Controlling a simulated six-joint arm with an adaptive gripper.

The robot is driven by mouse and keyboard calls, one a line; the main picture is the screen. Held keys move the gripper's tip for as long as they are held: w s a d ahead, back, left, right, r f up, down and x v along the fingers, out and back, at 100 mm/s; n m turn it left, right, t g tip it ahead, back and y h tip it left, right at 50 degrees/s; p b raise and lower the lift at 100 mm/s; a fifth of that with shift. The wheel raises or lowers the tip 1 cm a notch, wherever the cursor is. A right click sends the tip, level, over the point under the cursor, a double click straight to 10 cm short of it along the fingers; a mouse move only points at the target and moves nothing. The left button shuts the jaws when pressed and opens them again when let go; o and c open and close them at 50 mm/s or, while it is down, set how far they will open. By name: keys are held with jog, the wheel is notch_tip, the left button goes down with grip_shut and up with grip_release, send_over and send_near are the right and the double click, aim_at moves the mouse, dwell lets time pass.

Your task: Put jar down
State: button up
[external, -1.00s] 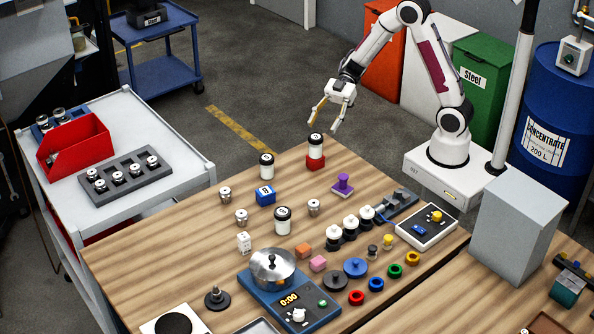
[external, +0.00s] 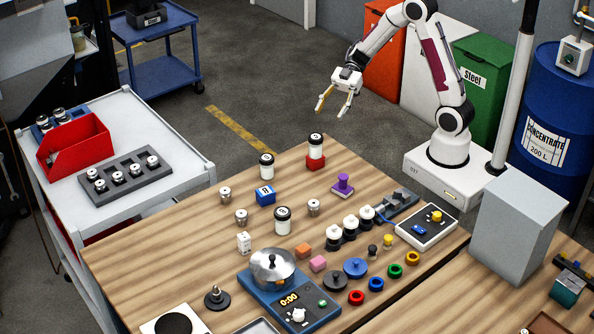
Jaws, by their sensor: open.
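Two similar jars stand on the table, one farther back (external: 267,167) and one nearer the middle (external: 283,221). My gripper (external: 332,112) is open and empty. It hangs above and slightly right of the jar on the red block, clear of it, with its fingers pointing down.
A blue block (external: 265,194), several small metal parts and a purple piece (external: 343,185) stand around the jars. A scale with a steel pot (external: 273,268) is at the front. Bare wood (external: 150,255) lies at the left. A grey box (external: 518,225) stands right.

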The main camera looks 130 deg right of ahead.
jog(key=shift+w, duration=0.1)
dwell(0.3)
jog(key=w+a+r+m+g+h, duration=0.1)
jog(key=w+a+r+m+h, duration=0.15)
jog(key=w+r+h, duration=1)
jog(key=s+a+f+m+g+y, duration=0.1)
jog(key=s+a+f+g+y, duration=0.2)
jog(key=s+a, duration=0.8)
jog(key=s+a+f+m+g+y, duration=0.1)
jog(key=s+a+f+g+y, duration=0.2)
jog(key=s+a, duration=0.8)
jog(key=a+y, duration=0.1)
jog(key=a, duration=0.4)
jog(key=shift+a, duration=0.15)
jog(key=shift+f+y, duration=0.1)
jog(key=shift+y, duration=0.15)
dwell(3.2)
